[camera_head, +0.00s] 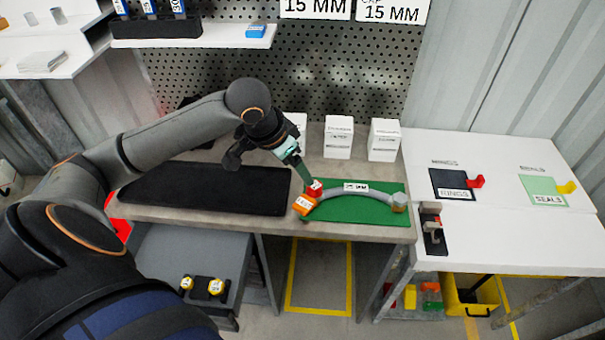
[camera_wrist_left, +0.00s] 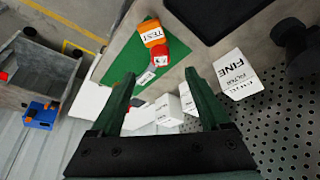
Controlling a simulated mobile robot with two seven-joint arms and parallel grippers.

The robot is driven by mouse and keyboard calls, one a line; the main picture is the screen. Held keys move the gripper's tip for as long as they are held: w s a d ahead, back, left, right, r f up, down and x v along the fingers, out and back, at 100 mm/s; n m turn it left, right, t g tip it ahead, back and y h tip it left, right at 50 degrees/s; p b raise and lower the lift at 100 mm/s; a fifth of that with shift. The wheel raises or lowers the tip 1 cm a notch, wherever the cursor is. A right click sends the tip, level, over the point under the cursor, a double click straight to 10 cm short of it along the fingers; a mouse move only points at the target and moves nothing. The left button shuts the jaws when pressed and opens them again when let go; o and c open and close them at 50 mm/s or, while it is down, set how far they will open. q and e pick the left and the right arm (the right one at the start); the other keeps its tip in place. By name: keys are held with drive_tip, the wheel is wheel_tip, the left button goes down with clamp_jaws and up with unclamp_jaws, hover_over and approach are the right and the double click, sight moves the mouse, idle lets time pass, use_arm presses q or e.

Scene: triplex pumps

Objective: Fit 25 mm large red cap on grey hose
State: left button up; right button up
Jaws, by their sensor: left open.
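The grey hose (camera_head: 343,192) lies curved on the green mat (camera_head: 335,213), with a white size label at its middle. An orange piece marked TEST (camera_head: 304,206) is at its left end, and a grey fitting (camera_head: 399,202) at its right end. A red cap (camera_head: 315,189) is right by the orange piece; I cannot tell whether it sits on the hose. In the left wrist view the red cap (camera_wrist_left: 170,52) is beside the orange piece (camera_wrist_left: 152,33). My left gripper (camera_head: 306,179) is open, its green fingertips (camera_wrist_left: 160,74) just short of the red cap. My right gripper is not in view.
A black mat (camera_head: 215,189) lies left of the green mat. White boxes (camera_head: 338,137) stand behind, before a perforated wall. A white side table (camera_head: 505,225) at right holds RINGS (camera_head: 452,185) and SEALS (camera_head: 545,192) pads. A grey cart (camera_head: 187,262) stands below left.

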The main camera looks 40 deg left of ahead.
use_arm(q)
drive_tip(key=v, duration=0.2)
drive_tip(key=shift+s+r, duration=0.15)
drive_tip(key=shift+r, duration=0.15)
idle(0.3)
drive_tip(key=s+d+f+m+h, duration=0.1)
drive_tip(key=s+d+f, duration=0.6)
drive_tip(key=d+f, duration=0.4)
drive_tip(key=s+a+f+n+y, duration=0.1)
drive_tip(key=s+f, duration=0.2)
drive_tip(key=s, duration=0.2)
drive_tip(key=s+f+n+y, duration=0.1)
drive_tip(key=s+f, duration=0.2)
drive_tip(key=s, duration=0.2)
drive_tip(key=w+d+f+t+h, duration=0.1)
drive_tip(key=w+d+f+t, duration=0.1)
drive_tip(key=f, duration=0.3)
drive_tip(key=w+d+f+t+h, duration=0.1)
drive_tip(key=w+d+f+t, duration=0.1)
drive_tip(key=f, duration=0.3)
drive_tip(key=shift+f+t, duration=0.15)
drive_tip(key=shift+t, duration=0.25)
drive_tip(key=shift+d, duration=0.15)
